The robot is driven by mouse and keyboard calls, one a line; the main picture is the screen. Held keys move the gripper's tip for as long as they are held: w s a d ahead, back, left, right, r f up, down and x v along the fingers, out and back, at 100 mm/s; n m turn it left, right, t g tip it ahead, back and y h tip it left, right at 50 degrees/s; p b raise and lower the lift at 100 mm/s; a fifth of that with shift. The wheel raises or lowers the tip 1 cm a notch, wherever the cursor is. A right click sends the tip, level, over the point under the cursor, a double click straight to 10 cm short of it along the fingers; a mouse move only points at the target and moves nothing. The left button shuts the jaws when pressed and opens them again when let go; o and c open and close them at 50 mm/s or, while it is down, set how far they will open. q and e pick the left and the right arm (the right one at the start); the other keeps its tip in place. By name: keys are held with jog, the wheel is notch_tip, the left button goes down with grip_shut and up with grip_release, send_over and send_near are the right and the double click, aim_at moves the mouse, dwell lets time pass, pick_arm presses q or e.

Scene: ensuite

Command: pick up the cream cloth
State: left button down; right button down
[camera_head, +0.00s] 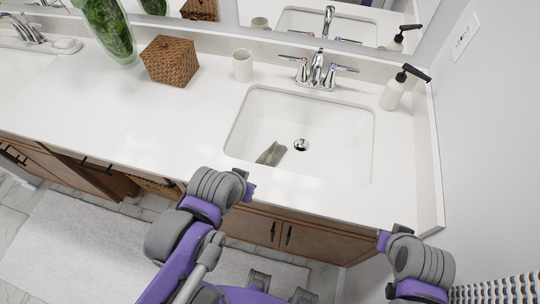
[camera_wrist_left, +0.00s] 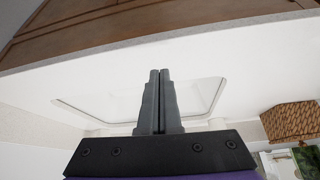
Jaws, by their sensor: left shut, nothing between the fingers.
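A small crumpled cloth (camera_head: 271,153), grey-beige in this light, lies in the sink basin (camera_head: 335,135), left of the drain. It is the only cloth I see in the basin. My left gripper (camera_head: 249,191) is at the front edge of the counter, nearer me than the cloth and apart from it. In the left wrist view its fingers (camera_wrist_left: 160,74) are together and empty, with the basin beyond them. The cloth does not show in that view. My right gripper (camera_head: 383,240) is in front of the counter at the right; its fingers are too unclear to read.
A chrome faucet (camera_head: 316,70) stands behind the basin, with a soap dispenser (camera_head: 398,88) at its right. A white cup (camera_head: 243,65), a woven box (camera_head: 169,61) and a green vase (camera_head: 108,30) stand to the left. The counter's front left is clear.

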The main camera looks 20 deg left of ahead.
aim_at(270, 155)
dwell(0.4)
